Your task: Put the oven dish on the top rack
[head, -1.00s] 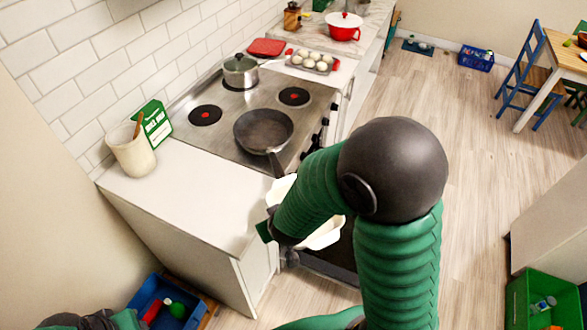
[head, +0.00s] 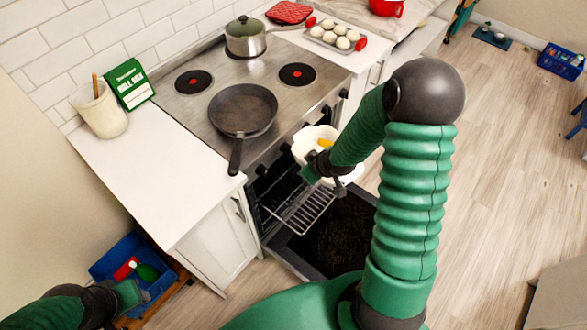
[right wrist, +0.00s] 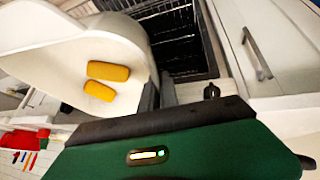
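The white oven dish (head: 303,148) holds yellow pieces; two of them show inside it in the right wrist view (right wrist: 70,52). My right gripper (head: 318,172) is shut on the dish's near side and holds it in the air by the oven front. A wire rack (head: 306,208) sticks out of the open oven, below and left of the dish. More wire bars show in the dark oven cavity (right wrist: 183,42) in the right wrist view. My left gripper (head: 130,293) is low at the left by the blue crate; its fingers are not clear.
The oven door (head: 335,240) hangs open below the dish. A frying pan (head: 243,110) sits on the stove, its handle over the front edge. A white cabinet (head: 212,240) stands left of the oven.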

